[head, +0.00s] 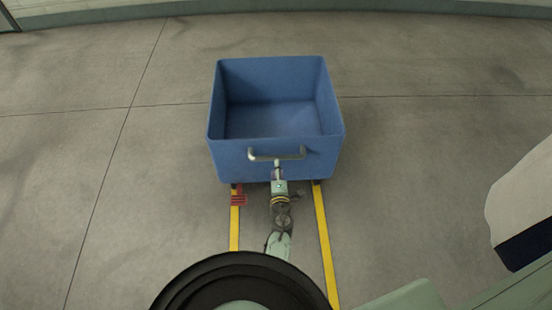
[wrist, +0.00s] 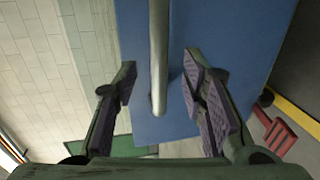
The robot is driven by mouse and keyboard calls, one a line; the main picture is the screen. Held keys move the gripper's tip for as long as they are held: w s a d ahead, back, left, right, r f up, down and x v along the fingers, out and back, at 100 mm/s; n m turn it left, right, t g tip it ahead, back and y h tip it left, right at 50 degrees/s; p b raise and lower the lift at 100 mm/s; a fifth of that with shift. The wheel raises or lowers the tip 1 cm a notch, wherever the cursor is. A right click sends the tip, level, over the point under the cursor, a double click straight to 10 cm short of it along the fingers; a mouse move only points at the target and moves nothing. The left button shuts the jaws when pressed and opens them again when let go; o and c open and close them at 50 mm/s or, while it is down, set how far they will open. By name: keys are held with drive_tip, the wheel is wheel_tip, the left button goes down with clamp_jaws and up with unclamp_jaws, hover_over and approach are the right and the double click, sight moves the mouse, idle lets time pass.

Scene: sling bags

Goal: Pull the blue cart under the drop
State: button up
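The blue cart (head: 232,160) is an empty open box standing between two yellow floor lines, its front facing me. A grey metal handle (head: 258,156) sticks out from its front wall. My gripper (head: 278,170) is at the middle of the handle. In the wrist view the handle bar (wrist: 158,40) passes between the two open fingers of my gripper (wrist: 160,80), and the blue wall (wrist: 235,30) lies behind. A gap shows on each side of the bar. The drop cannot be made out in either view.
The yellow lines (head: 325,245) run from the cart toward me. A small red piece (head: 239,199) sits at the left line near the cart's front; it also shows in the wrist view (wrist: 276,134). A white and dark blue object (head: 525,205) is at right. Concrete floor around is clear.

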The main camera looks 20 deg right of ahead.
sight(276, 158)
drive_tip(key=b+x, duration=0.1)
drive_tip(key=x, duration=0.6)
drive_tip(key=shift+r, duration=0.1)
drive_tip(key=shift+c, duration=0.6)
drive_tip(key=shift+s, duration=0.1)
clamp_jaws()
